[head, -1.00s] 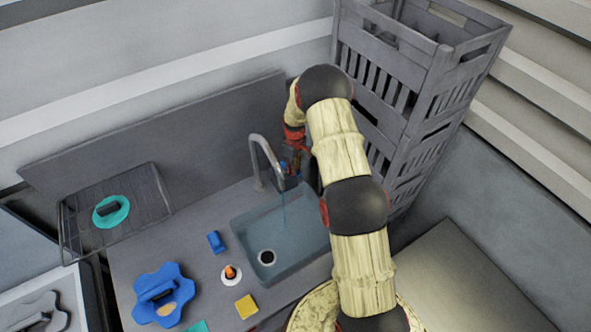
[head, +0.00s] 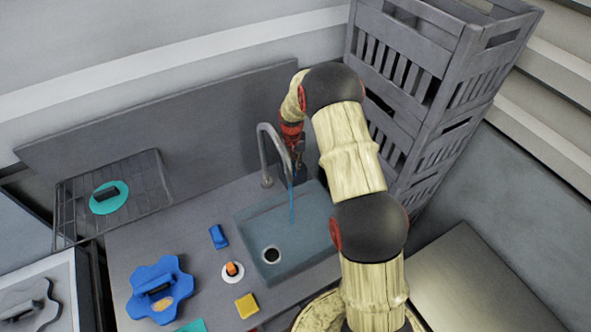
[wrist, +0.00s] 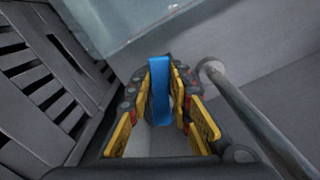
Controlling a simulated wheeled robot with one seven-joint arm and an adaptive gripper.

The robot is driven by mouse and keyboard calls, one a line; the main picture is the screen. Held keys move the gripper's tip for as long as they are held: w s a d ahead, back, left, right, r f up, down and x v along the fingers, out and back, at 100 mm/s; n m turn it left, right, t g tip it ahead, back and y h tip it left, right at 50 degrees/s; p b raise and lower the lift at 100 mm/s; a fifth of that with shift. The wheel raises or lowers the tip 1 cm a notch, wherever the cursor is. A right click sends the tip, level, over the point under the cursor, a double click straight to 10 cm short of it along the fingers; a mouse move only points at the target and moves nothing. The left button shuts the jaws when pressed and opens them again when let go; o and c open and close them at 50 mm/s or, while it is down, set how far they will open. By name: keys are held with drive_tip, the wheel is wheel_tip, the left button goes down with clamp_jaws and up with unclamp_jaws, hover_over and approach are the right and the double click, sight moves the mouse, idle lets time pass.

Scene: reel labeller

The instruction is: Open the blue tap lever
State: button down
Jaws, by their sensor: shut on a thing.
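The blue tap lever (wrist: 158,95) stands between the yellow-padded fingers of my gripper (wrist: 160,85) in the wrist view, and the gripper is shut on it. The grey tap (head: 265,155) rises behind the sink, and its post (wrist: 250,115) runs past the right side of my fingers in the wrist view. In the head view my gripper (head: 298,168) is just right of the spout, with its fingers and the lever mostly hidden. A thin blue stream (head: 291,204) falls from the spout into the sink.
The sink (head: 300,255) lies in front of the tap. Grey stacked crates (head: 425,110) stand close on the right. A wire rack (head: 140,205) is at left. A blue flower-shaped thing (head: 180,285), a small blue block (head: 218,236) and a yellow sponge (head: 247,305) lie on the counter.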

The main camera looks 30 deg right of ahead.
drive_tip(key=shift+w+a+m, duration=0.2)
drive_tip(key=shift+a+m, duration=0.05)
drive_tip(key=shift+m, duration=0.35)
drive_tip(key=c, duration=1.6)
unclamp_jaws()
